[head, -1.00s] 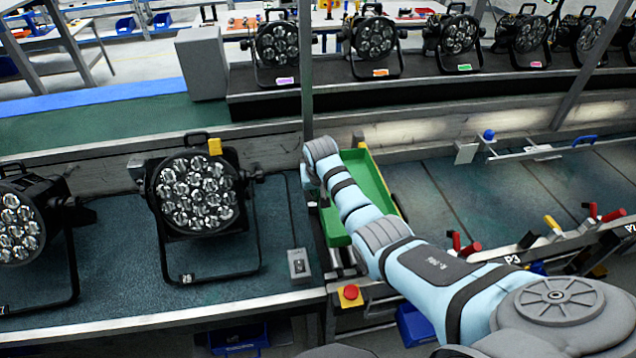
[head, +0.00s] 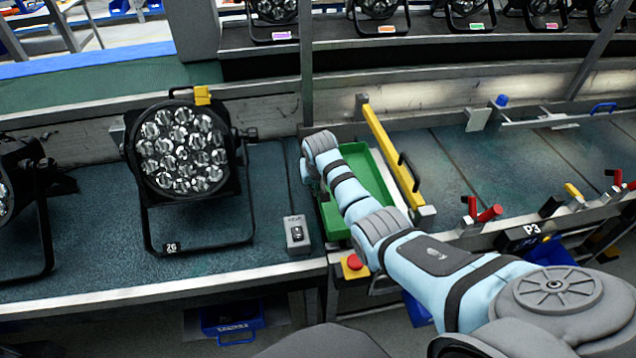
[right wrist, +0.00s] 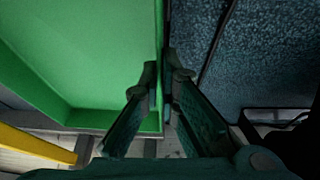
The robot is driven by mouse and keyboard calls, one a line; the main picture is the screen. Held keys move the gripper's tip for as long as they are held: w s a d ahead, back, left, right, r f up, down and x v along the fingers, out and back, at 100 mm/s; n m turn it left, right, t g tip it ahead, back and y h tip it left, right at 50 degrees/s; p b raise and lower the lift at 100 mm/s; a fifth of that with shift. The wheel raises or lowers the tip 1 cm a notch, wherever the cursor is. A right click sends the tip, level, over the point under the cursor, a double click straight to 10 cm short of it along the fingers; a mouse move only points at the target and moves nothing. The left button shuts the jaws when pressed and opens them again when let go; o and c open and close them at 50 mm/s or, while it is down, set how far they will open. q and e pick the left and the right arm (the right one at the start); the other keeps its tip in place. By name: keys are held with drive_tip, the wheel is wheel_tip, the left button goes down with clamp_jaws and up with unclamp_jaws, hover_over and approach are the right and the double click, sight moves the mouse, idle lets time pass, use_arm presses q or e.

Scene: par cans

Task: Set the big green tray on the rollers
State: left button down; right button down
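The big green tray (head: 372,174) lies lengthwise in the gap between the left bench and the yellow bar in the head view. My right arm covers part of its left side. My right gripper's fingers (right wrist: 166,78) stand on either side of the tray's side wall in the right wrist view, nearly together, and pinch it. In that view the tray's green floor and walls (right wrist: 80,50) fill the upper left. The rollers are mostly hidden under the tray and arm, and I cannot tell whether the tray rests on them. My left gripper is out of view.
A yellow bar with a black handle (head: 392,150) runs close along the tray's right side. A stage lamp (head: 183,150) and a grey switch box (head: 297,234) stand on the left bench. A red button (head: 354,262) sits at the front. Red-handled clamps (head: 488,213) line the right bench edge.

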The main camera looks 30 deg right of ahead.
drive_tip(key=shift+f, duration=0.6)
drive_tip(key=c, duration=1.7)
unclamp_jaws()
drive_tip(key=shift+s, duration=0.1)
